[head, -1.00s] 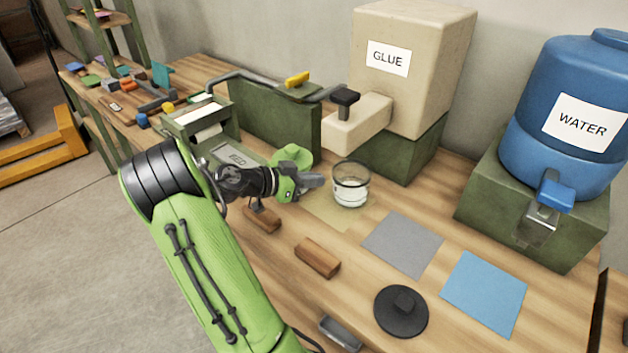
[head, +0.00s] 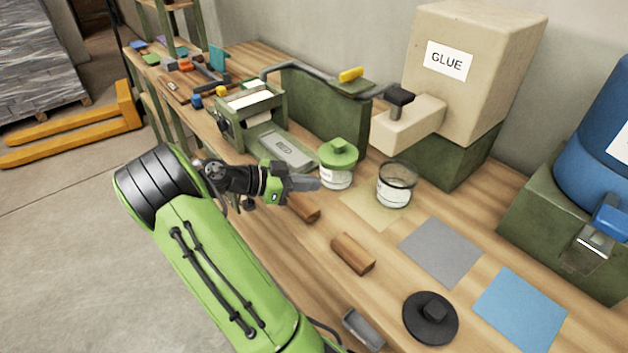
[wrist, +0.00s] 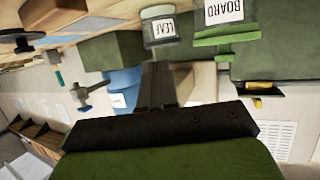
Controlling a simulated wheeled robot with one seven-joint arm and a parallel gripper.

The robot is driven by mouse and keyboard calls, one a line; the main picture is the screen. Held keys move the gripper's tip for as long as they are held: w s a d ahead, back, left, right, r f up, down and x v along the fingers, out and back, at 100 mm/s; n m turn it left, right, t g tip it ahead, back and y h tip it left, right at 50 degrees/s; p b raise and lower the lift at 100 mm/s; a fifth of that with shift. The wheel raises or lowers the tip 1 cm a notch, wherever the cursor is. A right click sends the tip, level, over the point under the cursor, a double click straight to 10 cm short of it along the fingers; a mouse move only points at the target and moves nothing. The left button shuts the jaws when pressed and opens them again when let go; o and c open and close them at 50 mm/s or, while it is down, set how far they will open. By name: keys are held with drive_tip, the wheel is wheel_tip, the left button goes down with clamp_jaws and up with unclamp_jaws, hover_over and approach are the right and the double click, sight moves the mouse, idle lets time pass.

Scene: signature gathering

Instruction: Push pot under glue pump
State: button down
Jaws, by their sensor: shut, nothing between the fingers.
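The clear glass pot (head: 394,197) with a dark rim stands upright on the bench by the tan mat's back right edge. In the head view it is just below the beige spout of the glue pump (head: 408,123); exact alignment under the spout cannot be told. In the wrist view, upside down, the pot (wrist: 159,27) bears a LEAF label. A green-lidded pot (head: 338,155), labelled BOARD in the wrist view (wrist: 226,30), stands left of it. My gripper (head: 315,184) is shut and empty, left of the green-lidded pot and apart from the glass pot.
Wooden blocks (head: 352,254), a black round lid (head: 431,318), a grey mat (head: 440,251) and a blue mat (head: 520,310) lie in front. A green press (head: 255,120) stands behind my gripper. The blue water tank (head: 598,140) is at the right.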

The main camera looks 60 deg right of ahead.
drive_tip(key=c, duration=1.4)
unclamp_jaws()
drive_tip(key=shift+s+d+r+n, duration=0.1)
drive_tip(key=shift+n, duration=0.3)
drive_tip(key=shift+c, duration=0.2)
drive_tip(key=o, duration=0.3)
drive_tip(key=s+n+p, duration=0.1)
drive_tip(key=n, duration=0.3)
drive_tip(key=s+d+r+n+p, duration=0.1)
drive_tip(key=n, duration=0.3)
drive_tip(key=s+d+r+n+p, duration=0.1)
drive_tip(key=n, duration=0.4)
drive_tip(key=shift+s+h, duration=0.3)
drive_tip(key=shift+s, duration=0.1)
drive_tip(key=shift+o, duration=0.2)
drive_tip(key=n+t+p, duration=0.1)
drive_tip(key=n+p, duration=0.4)
drive_tip(key=n, duration=1.8)
approach(396, 185)
wheel_tip(396, 185, up, 3)
drive_tip(key=a, duration=0.2)
drive_tip(key=shift+w+r, duration=0.15)
drive_tip(key=shift+w, duration=0.25)
drive_tip(key=b+x, duration=0.1)
drive_tip(key=x, duration=0.7)
drive_tip(key=b+x, duration=0.1)
drive_tip(key=x, duration=0.6)
drive_tip(key=shift+s+d+f, duration=0.15)
drive_tip(key=shift+s+f, duration=0.05)
drive_tip(key=shift+f, duration=0.15)
